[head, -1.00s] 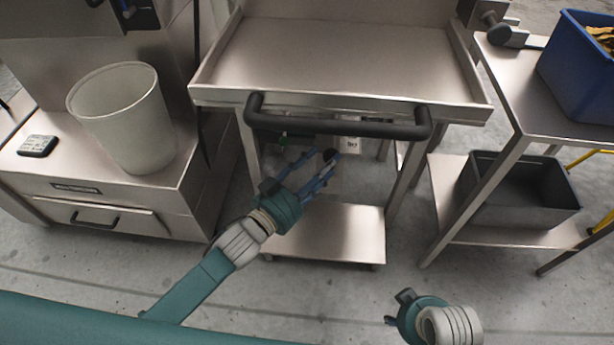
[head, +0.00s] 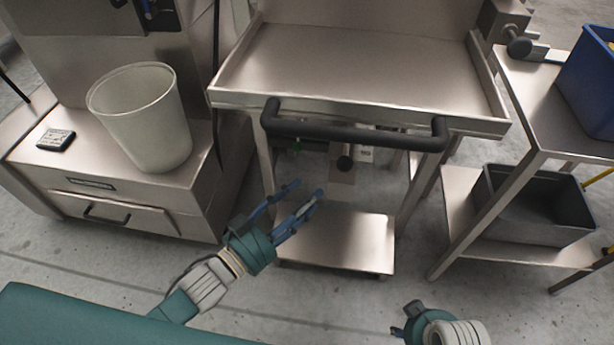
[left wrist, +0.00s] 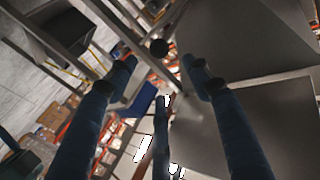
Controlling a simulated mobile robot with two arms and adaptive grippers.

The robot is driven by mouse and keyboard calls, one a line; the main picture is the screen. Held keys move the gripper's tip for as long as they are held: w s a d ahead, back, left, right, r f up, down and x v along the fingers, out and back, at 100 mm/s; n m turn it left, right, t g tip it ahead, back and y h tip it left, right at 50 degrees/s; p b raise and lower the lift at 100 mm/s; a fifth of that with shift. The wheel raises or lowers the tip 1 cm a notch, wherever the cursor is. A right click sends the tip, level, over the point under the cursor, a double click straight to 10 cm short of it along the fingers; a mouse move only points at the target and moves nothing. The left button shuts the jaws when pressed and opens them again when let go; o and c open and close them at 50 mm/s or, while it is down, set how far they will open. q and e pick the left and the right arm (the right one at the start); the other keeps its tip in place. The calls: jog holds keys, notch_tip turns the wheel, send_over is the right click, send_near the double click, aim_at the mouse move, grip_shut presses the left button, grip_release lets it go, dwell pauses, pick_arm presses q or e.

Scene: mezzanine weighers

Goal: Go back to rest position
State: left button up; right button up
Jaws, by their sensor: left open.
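My left gripper (head: 305,197) is open and empty in the head view, in front of the steel cart and above its lower shelf (head: 350,238). Its spread fingers also show in the left wrist view (left wrist: 160,75), with nothing between them. My right arm's end (head: 430,325) shows at the bottom edge of the head view; its fingers are too hidden to read.
The steel cart's tray (head: 350,65) has a black handle (head: 350,135) close above my left gripper. A white bin (head: 145,120) stands on a steel base at left. A grey crate (head: 540,210) and a blue bin (head: 590,85) are on the right table.

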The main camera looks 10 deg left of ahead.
pick_arm(q)
jog(key=a+f+n+g+y, duration=0.2)
jog(key=a+f+n+y, duration=0.1)
jog(key=a+f+y, duration=0.4)
jog(key=s+a+f+n+g+y, duration=0.2)
jog(key=s+a+f+n+g, duration=0.15)
jog(key=s+f+g, duration=0.6)
jog(key=s+a+g+p, duration=0.1)
jog(key=s+a+p, duration=0.1)
jog(key=s+p, duration=1.2)
jog(key=s+a+g+y+p, duration=0.1)
jog(key=s+a+p, duration=0.2)
jog(key=s+p, duration=1.2)
jog(key=p, duration=0.8)
jog(key=shift+s+f, duration=0.3)
jog(key=shift+f, duration=0.1)
pick_arm(e)
jog(key=s+d+r+g, duration=0.1)
jog(key=s, duration=0.9)
jog(key=s+d+r+g, duration=0.1)
jog(key=s+d+r, duration=0.1)
jog(key=s, duration=0.8)
jog(key=shift+s+d, duration=0.15)
jog(key=shift+s, duration=0.2)
